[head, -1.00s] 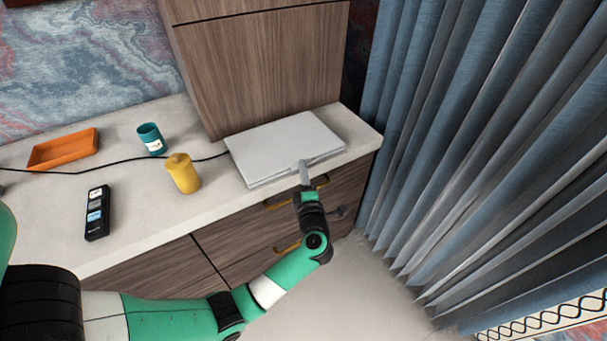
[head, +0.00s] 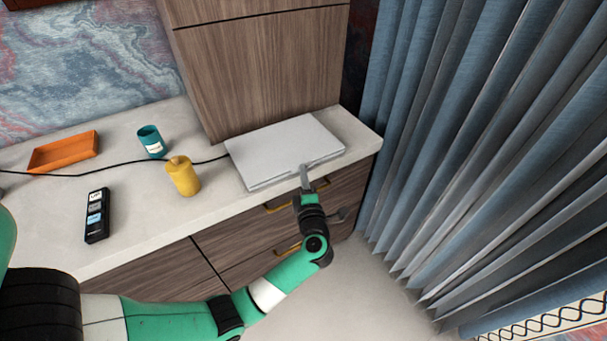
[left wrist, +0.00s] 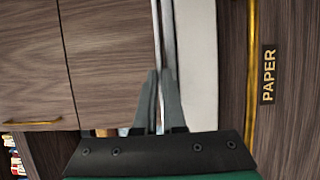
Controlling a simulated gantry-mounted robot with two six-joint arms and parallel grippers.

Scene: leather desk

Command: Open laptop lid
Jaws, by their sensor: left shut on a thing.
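The silver laptop (head: 283,147) lies on the light desk top, in front of the wooden cabinet. Its lid looks closed or nearly closed, with a thin layered front edge. My left gripper (head: 305,170) is at the middle-right of that front edge, its fingers shut on the edge of the lid. In the left wrist view the fingers of my left gripper (left wrist: 160,78) are close together around the thin laptop edge (left wrist: 158,28), which runs up between them. My right gripper is not in view.
A yellow bottle (head: 183,177) stands left of the laptop, with a teal cup (head: 151,139), an orange tray (head: 62,151) and a black remote-like object (head: 97,215) farther left. A black cable crosses the desk (head: 140,214). Blue curtains (head: 470,130) hang at the right.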

